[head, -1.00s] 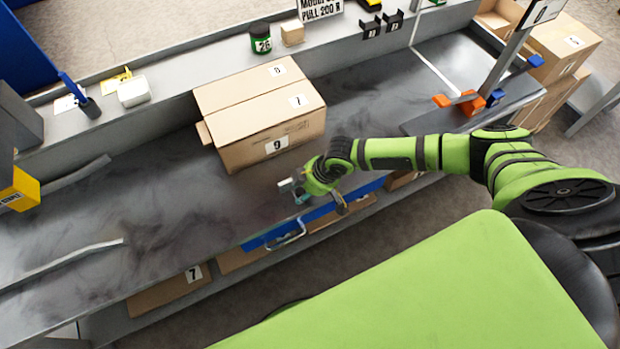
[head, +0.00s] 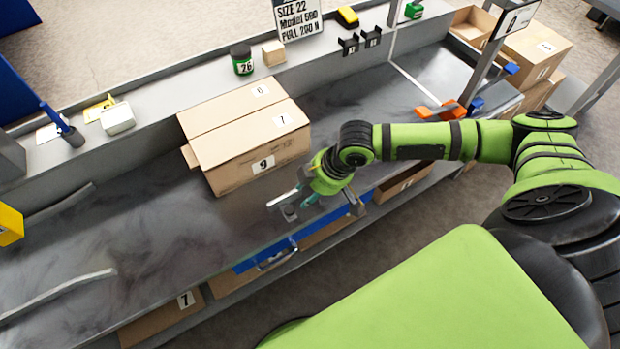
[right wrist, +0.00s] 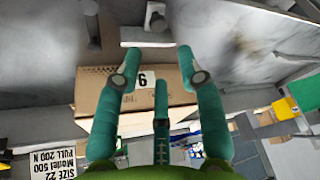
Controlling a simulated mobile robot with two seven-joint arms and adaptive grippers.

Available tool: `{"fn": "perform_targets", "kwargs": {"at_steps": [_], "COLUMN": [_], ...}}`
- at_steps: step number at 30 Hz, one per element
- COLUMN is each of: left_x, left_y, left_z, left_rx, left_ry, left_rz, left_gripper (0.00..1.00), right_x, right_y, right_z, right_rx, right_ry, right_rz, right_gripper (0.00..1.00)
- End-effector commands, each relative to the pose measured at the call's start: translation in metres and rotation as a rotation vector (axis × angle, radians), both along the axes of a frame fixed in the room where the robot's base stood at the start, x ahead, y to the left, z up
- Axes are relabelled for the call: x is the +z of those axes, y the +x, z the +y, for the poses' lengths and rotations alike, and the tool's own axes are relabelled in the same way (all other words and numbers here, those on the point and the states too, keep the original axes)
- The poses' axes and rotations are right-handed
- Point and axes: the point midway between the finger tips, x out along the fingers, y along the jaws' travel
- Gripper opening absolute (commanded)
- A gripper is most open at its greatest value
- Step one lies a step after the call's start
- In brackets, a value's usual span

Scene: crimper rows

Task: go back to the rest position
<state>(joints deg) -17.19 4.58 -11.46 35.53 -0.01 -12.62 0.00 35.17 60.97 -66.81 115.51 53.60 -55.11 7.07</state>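My right gripper (head: 288,204) hangs over the front edge of the grey bench (head: 140,240), just in front of the brown carton marked 9 (head: 234,177). In the right wrist view its teal fingers (right wrist: 160,62) are spread apart with nothing seen between them. The carton (right wrist: 105,82) shows behind the fingers, and I see no contact with it. My right arm reaches in from the right, bent at the elbow. A pale bar (right wrist: 145,38) shows near the fingertips; I cannot tell what it belongs to. My left gripper is in neither view.
A blue drawer (head: 258,257) with a handle and cartons (head: 160,322) sit under the bench. The back ledge holds a green-black jar (head: 241,60), a sign (head: 298,17) and a white block (head: 117,118). An orange clamp (head: 440,110) lies right. Bench space left of the carton is mostly clear.

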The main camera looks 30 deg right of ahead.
Motion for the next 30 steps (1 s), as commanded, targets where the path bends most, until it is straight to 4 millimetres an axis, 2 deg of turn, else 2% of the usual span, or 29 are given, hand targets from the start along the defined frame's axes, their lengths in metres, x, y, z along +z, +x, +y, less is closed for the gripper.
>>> {"fn": "perform_targets", "kwargs": {"at_steps": [8, 11, 14, 19, 22, 26, 30], "left_x": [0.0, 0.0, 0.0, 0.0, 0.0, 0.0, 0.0], "left_y": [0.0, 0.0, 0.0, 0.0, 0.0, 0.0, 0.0], "left_z": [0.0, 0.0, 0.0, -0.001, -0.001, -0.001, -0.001], "left_rx": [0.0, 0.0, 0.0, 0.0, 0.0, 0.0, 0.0], "left_ry": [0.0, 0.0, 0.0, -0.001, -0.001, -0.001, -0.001], "left_rz": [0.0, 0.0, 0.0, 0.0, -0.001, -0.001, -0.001], "left_gripper": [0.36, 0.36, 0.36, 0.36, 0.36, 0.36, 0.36], "right_x": [0.0, -0.001, -0.003, 0.004, 0.013, 0.02, 0.017], "right_y": [0.0, -0.003, -0.012, -0.039, -0.049, -0.062, -0.076], "right_z": [0.0, 0.008, 0.036, 0.105, 0.127, 0.123, 0.096], "right_rx": [0.0, 0.014, 0.055, 0.099, 0.042, -0.108, -0.276], "right_ry": [0.0, 0.007, 0.031, 0.108, 0.143, 0.151, 0.114], "right_rz": [0.0, -0.001, -0.011, -0.065, -0.1, -0.112, -0.09], "right_gripper": [0.39, 0.39, 0.39, 0.39, 0.39, 0.39, 0.39]}}
